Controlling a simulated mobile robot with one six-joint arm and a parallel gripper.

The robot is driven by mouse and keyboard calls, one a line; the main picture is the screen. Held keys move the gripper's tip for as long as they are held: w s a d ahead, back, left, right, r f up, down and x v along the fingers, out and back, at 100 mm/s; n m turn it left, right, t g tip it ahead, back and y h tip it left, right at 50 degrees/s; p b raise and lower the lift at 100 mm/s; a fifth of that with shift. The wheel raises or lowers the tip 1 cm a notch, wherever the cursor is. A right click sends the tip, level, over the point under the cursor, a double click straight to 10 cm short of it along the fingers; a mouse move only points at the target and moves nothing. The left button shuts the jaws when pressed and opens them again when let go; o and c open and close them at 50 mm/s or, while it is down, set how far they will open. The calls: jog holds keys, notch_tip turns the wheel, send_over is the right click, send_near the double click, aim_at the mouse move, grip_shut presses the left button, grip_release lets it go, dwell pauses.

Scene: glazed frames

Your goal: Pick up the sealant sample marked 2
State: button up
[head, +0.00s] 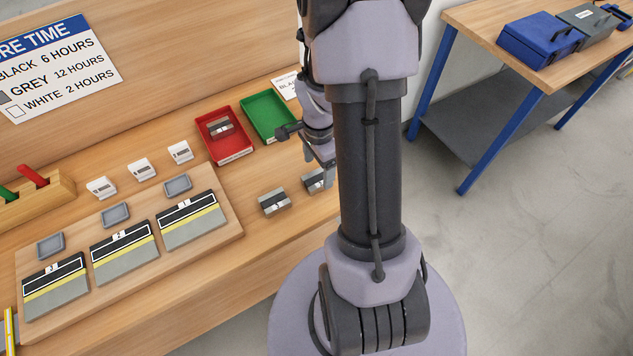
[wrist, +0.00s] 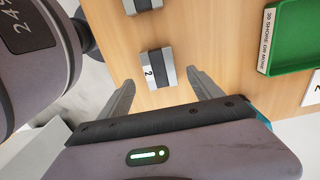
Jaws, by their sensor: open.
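The sealant sample marked 2 (wrist: 158,68) is a small grey block with a dark band across its middle and a white "2" label. It lies on the wooden bench. In the wrist view it appears between and just beyond the tips of my open, empty gripper (wrist: 160,82). In the head view my gripper (head: 322,168) is over the bench's right end, close above a sample (head: 314,180) that it and my arm partly hide. This looks like the same sample, but its label cannot be read there.
A similar sample (head: 274,202) lies to the left. A red tray (head: 232,153) holds another sample; a green tray (head: 268,117) beside it looks empty. A wooden board (head: 228,232) carries several dark-and-grey panels. A cure-time sign (head: 58,65) stands behind. A blue-legged table (head: 480,18) is at right.

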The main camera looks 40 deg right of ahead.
aim_at(317, 179)
jog(key=f+b, duration=0.1)
jog(key=f, duration=0.3)
jog(key=shift+a+f, duration=0.1)
jog(key=shift+a, duration=0.1)
jog(key=c, duration=1.6)
jog(key=shift+r, duration=0.2)
